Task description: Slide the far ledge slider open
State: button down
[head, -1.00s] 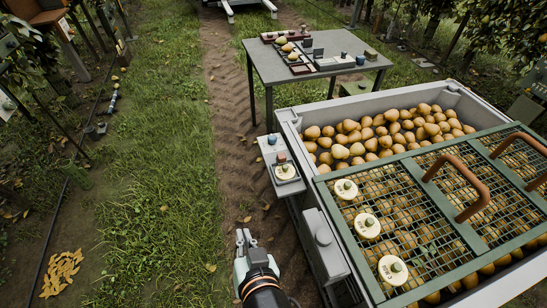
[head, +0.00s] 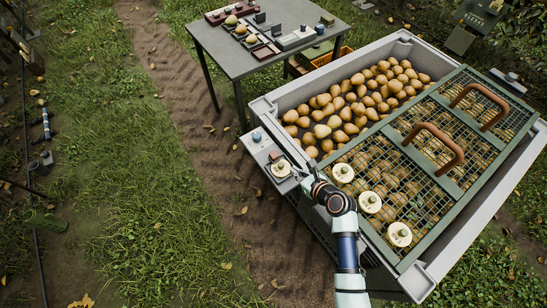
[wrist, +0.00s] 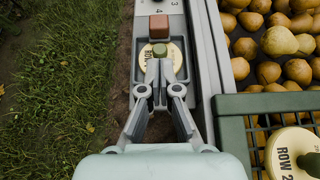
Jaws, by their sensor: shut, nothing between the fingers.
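A grey ledge (head: 262,148) runs along the left side of the pear bin. On it sits a reddish-brown block (head: 275,156), which looks like a slider knob; it also shows in the wrist view (wrist: 159,26) near printed numbers. I cannot tell whether this is the far slider. A cream "ROW" disc (wrist: 175,57) with a green knob (wrist: 159,50) lies just nearer. My gripper (wrist: 160,77) is shut and empty, its fingertips over the disc's near part, close to the green knob. Whether they touch it is unclear. In the head view my gripper (head: 302,178) is beside the disc.
The bin (head: 292,97) holds many pears under a partial green mesh lid (head: 428,178) with brown handles. Several cream discs lie on the lid, close to my arm. A grey table (head: 225,62) stands beyond.

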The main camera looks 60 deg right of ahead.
aim_at(277, 158)
jog(key=b+x, duration=0.6)
jog(key=x, duration=0.4)
jog(key=shift+w+r, duration=0.1)
